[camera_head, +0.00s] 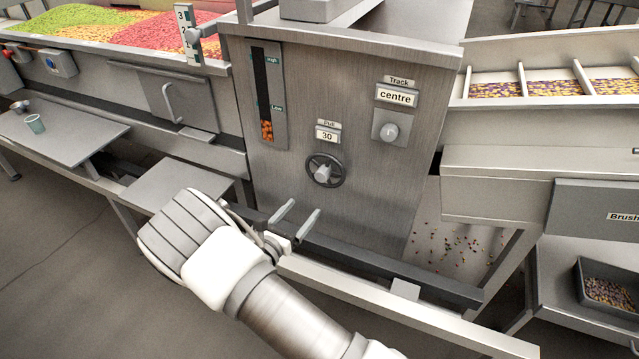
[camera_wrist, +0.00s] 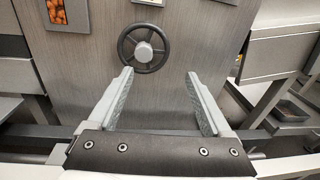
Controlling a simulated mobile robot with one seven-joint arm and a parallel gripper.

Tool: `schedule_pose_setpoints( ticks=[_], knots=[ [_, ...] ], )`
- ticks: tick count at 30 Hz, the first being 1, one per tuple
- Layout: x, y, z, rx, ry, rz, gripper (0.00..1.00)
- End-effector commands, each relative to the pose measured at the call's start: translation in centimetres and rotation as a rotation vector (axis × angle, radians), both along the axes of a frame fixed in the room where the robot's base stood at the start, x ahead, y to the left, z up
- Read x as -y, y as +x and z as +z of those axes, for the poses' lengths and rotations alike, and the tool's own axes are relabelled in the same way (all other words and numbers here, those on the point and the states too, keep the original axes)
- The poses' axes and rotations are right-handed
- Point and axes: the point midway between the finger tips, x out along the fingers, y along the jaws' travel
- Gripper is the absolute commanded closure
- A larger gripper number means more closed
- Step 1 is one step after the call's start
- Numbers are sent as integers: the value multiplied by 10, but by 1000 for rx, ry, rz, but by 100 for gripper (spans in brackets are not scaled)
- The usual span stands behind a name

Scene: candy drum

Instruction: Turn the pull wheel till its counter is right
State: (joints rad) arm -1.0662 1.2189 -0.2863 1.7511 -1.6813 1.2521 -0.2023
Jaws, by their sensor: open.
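The pull wheel (camera_head: 325,170) is a dark, spoked handwheel with a light grey hub on the metal front panel. Its counter (camera_head: 327,135) sits just above it, under a label that seems to read "Pull", and shows 30. My gripper (camera_head: 296,212) is open and empty, below and in front of the wheel. In the wrist view the wheel (camera_wrist: 144,48) is ahead, beyond the fingertips and roughly centred between them. The fingers of my gripper (camera_wrist: 157,78) are wide apart and do not touch it. Only the bottom edge of the counter shows in the wrist view.
A Track knob (camera_head: 391,131) with a "centre" display (camera_head: 396,95) is right of the wheel. A level gauge (camera_head: 266,95) with orange candy is at left. A rail (camera_head: 375,258) crosses below the panel. A small table (camera_head: 180,187) stands at left. Spilled candies lie at lower right.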

Motion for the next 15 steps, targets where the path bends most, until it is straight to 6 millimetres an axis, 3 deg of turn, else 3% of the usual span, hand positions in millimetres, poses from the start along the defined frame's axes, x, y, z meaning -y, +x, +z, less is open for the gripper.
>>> schedule_pose_setpoints(
  ticks=[3,8,15],
  knots=[
    [-16,-3,-20,0,-56,71,17],
    [-20,2,-27,0,-78,99,17],
    [-5,41,-27,0,-76,94,17]
  ],
)
